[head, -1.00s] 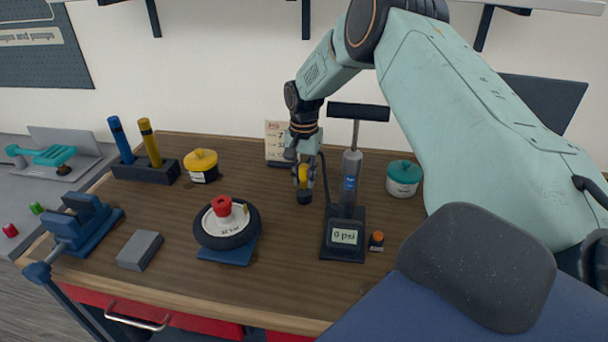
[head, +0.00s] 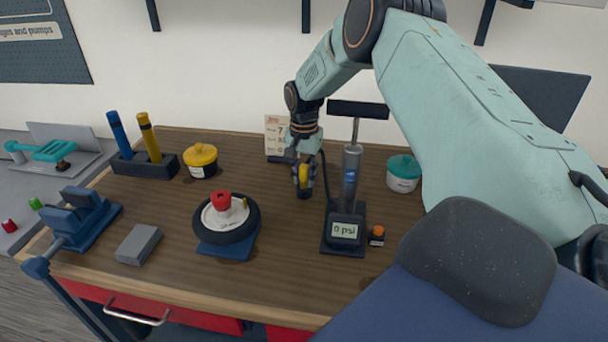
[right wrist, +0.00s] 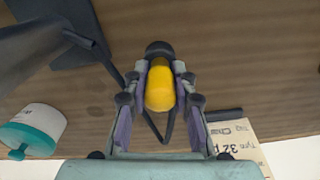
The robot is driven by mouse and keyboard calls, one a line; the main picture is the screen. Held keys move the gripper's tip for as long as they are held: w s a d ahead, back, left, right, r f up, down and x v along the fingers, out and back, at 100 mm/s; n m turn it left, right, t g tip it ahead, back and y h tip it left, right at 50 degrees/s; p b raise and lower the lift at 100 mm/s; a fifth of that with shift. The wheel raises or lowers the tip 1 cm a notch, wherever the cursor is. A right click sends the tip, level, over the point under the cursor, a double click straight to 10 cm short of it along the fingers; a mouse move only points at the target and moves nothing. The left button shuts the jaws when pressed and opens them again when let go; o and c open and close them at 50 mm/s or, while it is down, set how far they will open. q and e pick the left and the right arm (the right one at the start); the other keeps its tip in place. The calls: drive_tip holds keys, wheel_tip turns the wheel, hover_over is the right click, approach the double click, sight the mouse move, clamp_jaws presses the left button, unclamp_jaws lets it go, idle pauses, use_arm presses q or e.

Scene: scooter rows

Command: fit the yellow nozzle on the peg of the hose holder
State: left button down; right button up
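The yellow nozzle (head: 303,175) is between the fingers of my right gripper (head: 303,188), left of the grey floor pump (head: 350,178). In the right wrist view the nozzle (right wrist: 159,88) is between both fingers of the right gripper (right wrist: 160,85), which is shut on it. A dark round end shows beyond the nozzle. The black hose (right wrist: 166,126) runs below it, partly hidden by the fingers. A short dark stub (right wrist: 80,40) beside the pump may be the hose holder's peg; I cannot tell for sure. The nozzle is apart from it. My left gripper is not in view.
A teal-lidded tub (head: 403,174) stands right of the pump, and a small orange-capped bottle (head: 376,236) at its base. A card (head: 278,138) stands behind the gripper. A wheel (head: 227,219) on a blue stand is left of the pump. Front table space is clear.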

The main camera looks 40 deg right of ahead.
drive_tip(key=o, duration=0.4)
drive_tip(key=shift+o, duration=0.2)
